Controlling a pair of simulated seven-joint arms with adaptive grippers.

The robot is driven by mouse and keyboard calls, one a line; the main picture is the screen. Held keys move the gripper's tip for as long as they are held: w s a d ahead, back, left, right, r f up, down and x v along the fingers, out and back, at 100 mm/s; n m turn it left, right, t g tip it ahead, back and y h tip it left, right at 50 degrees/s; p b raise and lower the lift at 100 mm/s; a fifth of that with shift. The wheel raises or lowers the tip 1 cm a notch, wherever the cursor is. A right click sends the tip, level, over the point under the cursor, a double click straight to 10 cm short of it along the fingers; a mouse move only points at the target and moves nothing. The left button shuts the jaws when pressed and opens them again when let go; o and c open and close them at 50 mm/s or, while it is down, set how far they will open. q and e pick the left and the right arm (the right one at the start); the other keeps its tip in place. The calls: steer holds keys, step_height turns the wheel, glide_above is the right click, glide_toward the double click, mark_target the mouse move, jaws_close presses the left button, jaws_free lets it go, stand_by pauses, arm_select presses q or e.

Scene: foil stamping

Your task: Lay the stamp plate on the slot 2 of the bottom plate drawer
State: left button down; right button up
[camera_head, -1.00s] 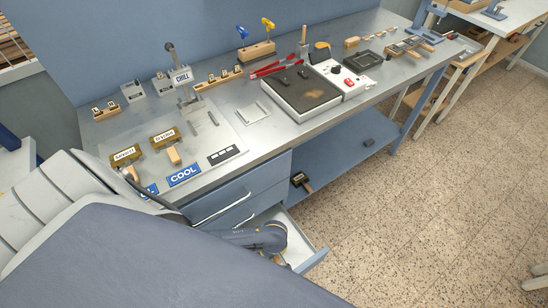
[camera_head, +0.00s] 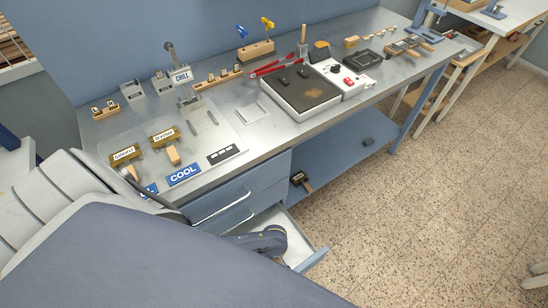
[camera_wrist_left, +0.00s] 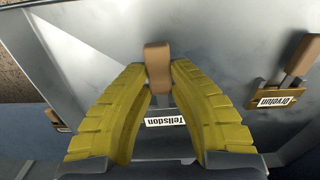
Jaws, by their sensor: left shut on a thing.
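The stamp plate labelled "Tellsdon" (camera_wrist_left: 165,121) shows in the left wrist view between my left fingers, with its wooden handle (camera_wrist_left: 157,57) pointing away. My left gripper (camera_wrist_left: 158,80) is shut on it, with the yellow fingertips at the handle. In the head view my left gripper (camera_head: 268,238) is down inside the open bottom plate drawer (camera_head: 313,261), and the held plate is hidden there. Another plate, "Dreelun" (camera_wrist_left: 272,98), lies to the right in the left wrist view. I cannot make out the slot numbers or whether the held plate touches the drawer floor.
Two more brass plates (camera_head: 124,154) (camera_head: 164,137) lie on the bench (camera_head: 225,125). A plate with a handle (camera_head: 300,180) rests on the lower shelf (camera_head: 340,160). Closed drawers (camera_head: 222,200) sit above the open one.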

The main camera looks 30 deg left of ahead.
arm_select(q)
steer(key=shift+f, duration=0.8)
steer(key=shift+s+a+f, duration=0.1)
steer(key=shift+a+f, duration=0.1)
steer(key=shift+f, duration=0.25)
steer(key=shift+w+f, duration=0.25)
steer(key=shift+f, duration=0.05)
steer(key=shift+s+d+r, duration=0.1)
steer(key=shift+s+d, duration=0.05)
steer(key=c, duration=1.3)
jaws_free()
steer(key=shift+r, duration=6)
